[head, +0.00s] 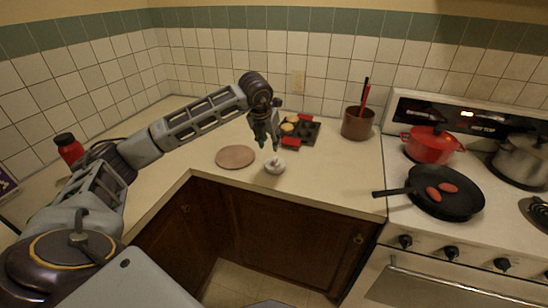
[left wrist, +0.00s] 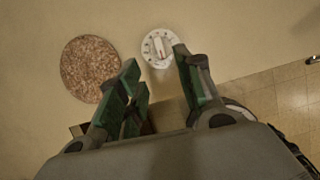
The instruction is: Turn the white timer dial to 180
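The white timer dial (head: 275,166) stands on the beige counter near its front edge. In the left wrist view the dial (left wrist: 158,47) shows a white face with dark marks and a raised grip with a red mark, pointing roughly up and down in the picture. My left gripper (head: 268,143) hangs just above the dial in the head view, pointing down. In the left wrist view its two green-padded fingers (left wrist: 157,72) are apart with nothing between them, and the dial lies beyond the fingertips. My right gripper is not in view.
A round speckled board (head: 236,157) lies left of the dial. A muffin tin (head: 302,132) with red items is behind it, and a brown pot (head: 357,123) stands farther right. The stove holds a black pan (head: 455,203) and a red pot (head: 432,143). A red bottle (head: 69,149) stands at left.

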